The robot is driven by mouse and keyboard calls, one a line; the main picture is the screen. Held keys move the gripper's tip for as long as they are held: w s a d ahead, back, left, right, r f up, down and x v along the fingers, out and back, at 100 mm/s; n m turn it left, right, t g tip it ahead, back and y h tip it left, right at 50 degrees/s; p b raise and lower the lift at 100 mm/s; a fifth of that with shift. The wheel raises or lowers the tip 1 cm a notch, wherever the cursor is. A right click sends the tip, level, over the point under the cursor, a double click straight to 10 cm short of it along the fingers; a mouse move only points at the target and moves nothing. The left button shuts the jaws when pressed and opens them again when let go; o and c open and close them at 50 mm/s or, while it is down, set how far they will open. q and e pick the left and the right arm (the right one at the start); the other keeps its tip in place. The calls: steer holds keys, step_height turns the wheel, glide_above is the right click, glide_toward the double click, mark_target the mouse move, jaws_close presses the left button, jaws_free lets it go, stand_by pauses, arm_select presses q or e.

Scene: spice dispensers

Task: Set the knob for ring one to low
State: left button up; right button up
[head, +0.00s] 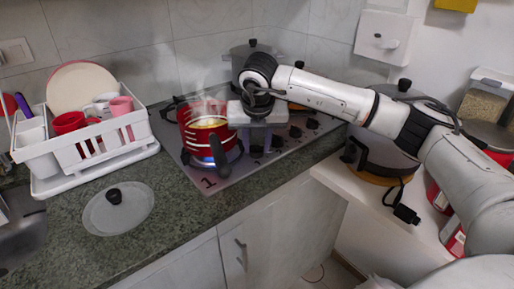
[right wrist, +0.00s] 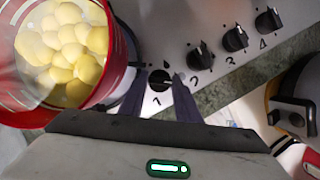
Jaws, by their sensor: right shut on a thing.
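The knob for ring one (right wrist: 159,84) is dark and round, beside the printed "1" on the grey stove panel (right wrist: 150,30). My right gripper (right wrist: 160,88) has its two dark fingers on either side of this knob and is shut on it. In the head view my right gripper (head: 257,142) reaches down to the stove front, right of the red pot (head: 192,140). Fingers partly hide the knob, so its exact setting is unclear. A blue flame (head: 204,161) shows under the pot. My left gripper is not in view.
The steaming pot holds yellow round food (right wrist: 68,45); its dark handle (head: 219,155) sticks out close to my right gripper. Knobs two (right wrist: 200,56), three (right wrist: 235,39) and four (right wrist: 268,19) stand in a row. A lid (head: 118,212) lies on the counter beside a white dish rack (head: 95,165).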

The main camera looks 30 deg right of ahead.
steer(key=shift+m, duration=0.3)
steer(key=o, duration=1.1)
steer(key=shift+r, duration=0.15)
steer(key=b+v, duration=0.1)
steer(key=v, duration=0.9)
steer(key=shift+w+a+r, duration=0.1)
steer(key=shift+a, duration=0.05)
steer(key=shift+c, duration=0.4)
